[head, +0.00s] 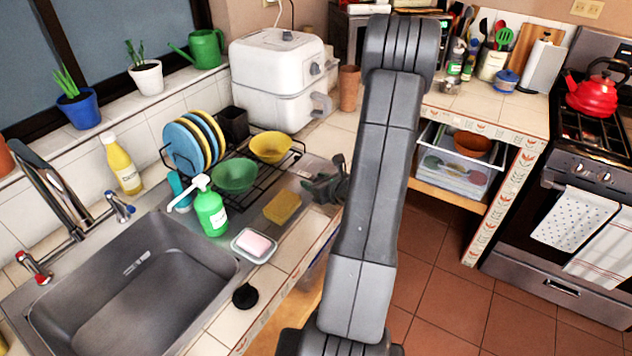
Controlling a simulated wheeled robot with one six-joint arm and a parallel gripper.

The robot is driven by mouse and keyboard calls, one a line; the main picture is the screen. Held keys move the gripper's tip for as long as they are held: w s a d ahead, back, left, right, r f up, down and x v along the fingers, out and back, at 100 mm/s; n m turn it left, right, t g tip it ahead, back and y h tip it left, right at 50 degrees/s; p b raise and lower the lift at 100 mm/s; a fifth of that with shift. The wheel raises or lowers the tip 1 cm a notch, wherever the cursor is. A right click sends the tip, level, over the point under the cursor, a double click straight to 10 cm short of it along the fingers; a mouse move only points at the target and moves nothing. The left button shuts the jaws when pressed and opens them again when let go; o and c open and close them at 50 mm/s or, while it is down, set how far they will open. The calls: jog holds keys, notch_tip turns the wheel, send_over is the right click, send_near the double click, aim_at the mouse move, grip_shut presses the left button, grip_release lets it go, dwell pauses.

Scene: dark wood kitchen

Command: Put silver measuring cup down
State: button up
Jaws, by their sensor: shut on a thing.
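My gripper (324,184) is dark grey and partly hidden behind my arm. It is low over the right edge of the steel drainboard (300,207), to the right of the yellow sponge (283,207). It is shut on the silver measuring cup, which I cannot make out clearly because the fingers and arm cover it. I cannot tell whether the cup touches the surface.
Left of my gripper are a dish rack (262,178) with bowls and plates, a green soap bottle (210,208), a soap dish (254,246) and the sink (130,285). A white air fryer (275,75) stands behind. Tiled counter (345,118) shows free room beyond the gripper.

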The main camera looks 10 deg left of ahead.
jog(key=shift+f, duration=0.15)
jog(key=shift+f, duration=0.1)
jog(key=o, duration=1.1)
jog(key=shift+c, duration=0.2)
